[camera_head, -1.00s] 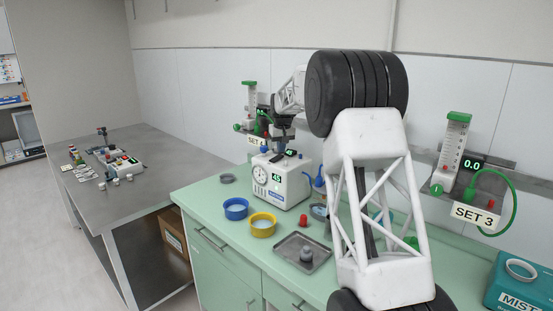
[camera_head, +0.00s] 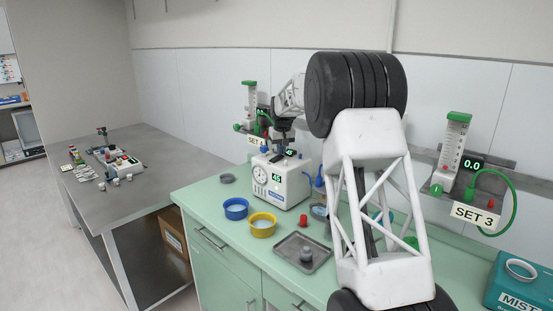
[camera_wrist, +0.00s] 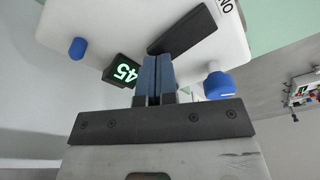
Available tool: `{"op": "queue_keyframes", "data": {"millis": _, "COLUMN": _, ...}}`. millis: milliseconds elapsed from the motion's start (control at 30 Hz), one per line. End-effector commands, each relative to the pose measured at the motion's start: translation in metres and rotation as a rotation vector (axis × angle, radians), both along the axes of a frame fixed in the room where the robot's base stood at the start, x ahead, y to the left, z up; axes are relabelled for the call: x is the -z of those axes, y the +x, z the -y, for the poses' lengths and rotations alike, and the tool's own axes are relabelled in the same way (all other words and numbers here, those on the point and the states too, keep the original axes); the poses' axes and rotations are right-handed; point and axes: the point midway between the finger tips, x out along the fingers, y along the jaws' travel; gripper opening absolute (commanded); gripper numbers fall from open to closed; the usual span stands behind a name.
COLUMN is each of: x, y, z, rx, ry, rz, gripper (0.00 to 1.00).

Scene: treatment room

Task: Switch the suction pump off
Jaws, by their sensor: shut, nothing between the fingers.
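The suction pump (camera_head: 283,187) is a white box on the green counter, with a round gauge and a lit green display reading 45 on its front. In the wrist view its white top (camera_wrist: 110,28) carries a long black rocker switch (camera_wrist: 188,28), a tilted lit display (camera_wrist: 122,72) and blue knobs. My gripper (camera_head: 283,152) is over the pump's top. In the wrist view its shut, empty fingertips (camera_wrist: 156,60) are at the rocker's other end; contact cannot be told.
A flowmeter (camera_head: 249,105) is on the wall behind; another, SET 3 (camera_head: 455,155), is to the right. A grey table (camera_head: 140,200) stands left.

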Motion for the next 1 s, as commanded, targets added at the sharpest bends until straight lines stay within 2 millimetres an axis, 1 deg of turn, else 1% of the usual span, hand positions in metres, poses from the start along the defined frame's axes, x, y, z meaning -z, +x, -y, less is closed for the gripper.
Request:
{"op": "queue_keyframes", "data": {"millis": 667, "x": 0.0070, "y": -0.0001, "z": -0.0001, "rx": 0.000, "ry": 0.000, "rz": 0.000, "gripper": 0.00}}
{"op": "queue_keyframes", "data": {"millis": 867, "x": 0.0038, "y": 0.0001, "z": 0.0000, "rx": 0.000, "ry": 0.000, "rz": 0.000, "gripper": 0.00}}
{"op": "queue_keyframes", "data": {"millis": 1000, "x": -0.0029, "y": 0.0003, "z": 0.0000, "rx": 0.000, "ry": 0.001, "rz": 0.002, "gripper": 0.00}}
